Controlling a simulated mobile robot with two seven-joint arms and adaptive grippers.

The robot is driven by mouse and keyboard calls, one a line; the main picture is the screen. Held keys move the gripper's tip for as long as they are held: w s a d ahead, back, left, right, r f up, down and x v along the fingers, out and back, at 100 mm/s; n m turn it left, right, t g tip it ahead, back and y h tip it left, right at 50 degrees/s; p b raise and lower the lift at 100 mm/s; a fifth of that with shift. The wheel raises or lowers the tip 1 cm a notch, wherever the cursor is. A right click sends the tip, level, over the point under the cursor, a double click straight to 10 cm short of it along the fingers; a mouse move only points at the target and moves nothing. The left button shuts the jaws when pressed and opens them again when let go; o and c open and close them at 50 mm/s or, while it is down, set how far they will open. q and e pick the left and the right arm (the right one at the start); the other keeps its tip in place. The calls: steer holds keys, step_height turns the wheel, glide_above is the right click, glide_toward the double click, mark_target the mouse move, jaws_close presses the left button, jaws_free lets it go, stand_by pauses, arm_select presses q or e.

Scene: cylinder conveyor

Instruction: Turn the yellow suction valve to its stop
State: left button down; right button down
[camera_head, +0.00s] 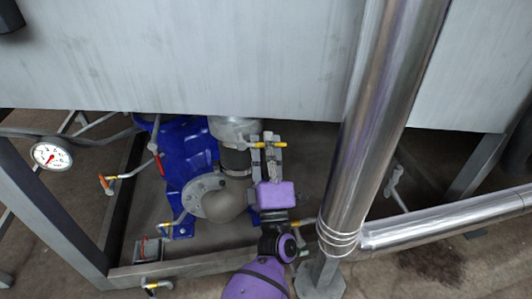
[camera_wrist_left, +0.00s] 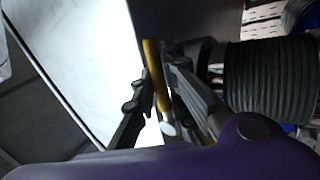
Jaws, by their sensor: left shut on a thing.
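The yellow suction valve handle (camera_head: 257,145) is a short bar next to the dark ribbed hose below the grey tank. In the left wrist view the yellow handle (camera_wrist_left: 151,62) runs between the fingers. My left gripper (camera_head: 268,145) reaches up from the bottom with its purple body below the handle. It is shut on the handle, and its fingers also show in the left wrist view (camera_wrist_left: 160,95). The fingers hide the middle of the handle, and the valve body behind is mostly hidden. My right gripper is in neither view.
A shiny steel pipe (camera_head: 375,110) stands close to the right of my left arm. The grey tank (camera_head: 190,55) overhangs above. A blue pump (camera_head: 188,150) with a grey elbow (camera_head: 228,203) lies to the left. Other small valves and a gauge (camera_head: 51,156) are farther left.

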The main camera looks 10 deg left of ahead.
arm_select(q)
steer(key=shift+r+n+y+b, duration=0.2)
steer(key=shift+n+y, duration=0.4)
steer(key=shift+n, duration=0.25)
steer(key=shift+r+n+y+b, duration=0.2)
steer(key=shift+n+y, duration=0.4)
steer(key=shift+n, duration=0.25)
steer(key=shift+r+g, duration=0.1)
steer(key=shift+g, duration=0.2)
steer(key=c, duration=1.7)
jaws_free()
steer(key=shift+c, duration=0.2)
steer(key=v, duration=1.2)
